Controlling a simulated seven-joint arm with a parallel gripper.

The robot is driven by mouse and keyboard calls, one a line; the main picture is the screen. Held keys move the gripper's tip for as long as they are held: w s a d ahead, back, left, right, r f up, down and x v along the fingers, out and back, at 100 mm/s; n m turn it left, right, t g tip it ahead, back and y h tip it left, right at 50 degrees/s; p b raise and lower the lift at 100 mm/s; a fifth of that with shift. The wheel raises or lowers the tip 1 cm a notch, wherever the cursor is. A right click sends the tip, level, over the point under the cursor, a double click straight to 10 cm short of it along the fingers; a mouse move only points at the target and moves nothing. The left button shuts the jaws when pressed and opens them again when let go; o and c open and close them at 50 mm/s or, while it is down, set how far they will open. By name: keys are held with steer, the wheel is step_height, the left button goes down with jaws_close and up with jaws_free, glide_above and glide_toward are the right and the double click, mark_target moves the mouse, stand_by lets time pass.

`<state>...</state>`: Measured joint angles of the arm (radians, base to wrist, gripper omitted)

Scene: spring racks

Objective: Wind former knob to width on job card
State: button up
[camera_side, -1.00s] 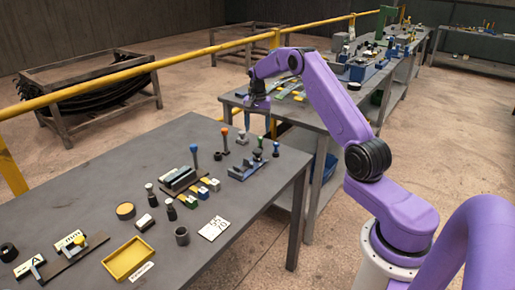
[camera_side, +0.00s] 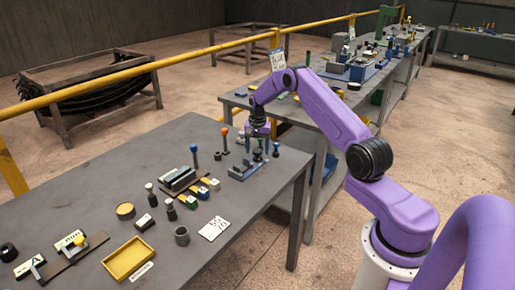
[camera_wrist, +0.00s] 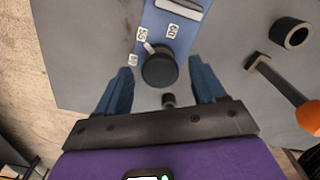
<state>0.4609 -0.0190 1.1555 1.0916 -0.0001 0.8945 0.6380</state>
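The former (camera_side: 243,173) is a blue-grey fixture on the near bench, below my gripper. Its round black knob (camera_wrist: 159,69) sits on a blue plate (camera_wrist: 181,48) in the wrist view. A short pale pointer (camera_wrist: 149,47) sticks out from the knob up-left, toward a label that seems to read 55 (camera_wrist: 142,34). Other labels stand to the right and lower left, blurred. My gripper (camera_side: 260,146) is open above the knob, its blue fingers (camera_wrist: 161,86) spread to either side and apart from it. The white job card (camera_side: 214,229) lies on the bench; its writing is not clear.
A rack with coloured blocks (camera_side: 184,180) and a yellow tray (camera_side: 129,259) are on the bench.

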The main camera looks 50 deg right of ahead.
mark_target(257, 150)
steer(key=c, duration=1)
steer(key=shift+n, duration=0.4)
steer(key=o, duration=1.1)
steer(key=shift+c, duration=0.2)
step_height(257, 150, up, 18)
steer(key=shift+f, duration=0.25)
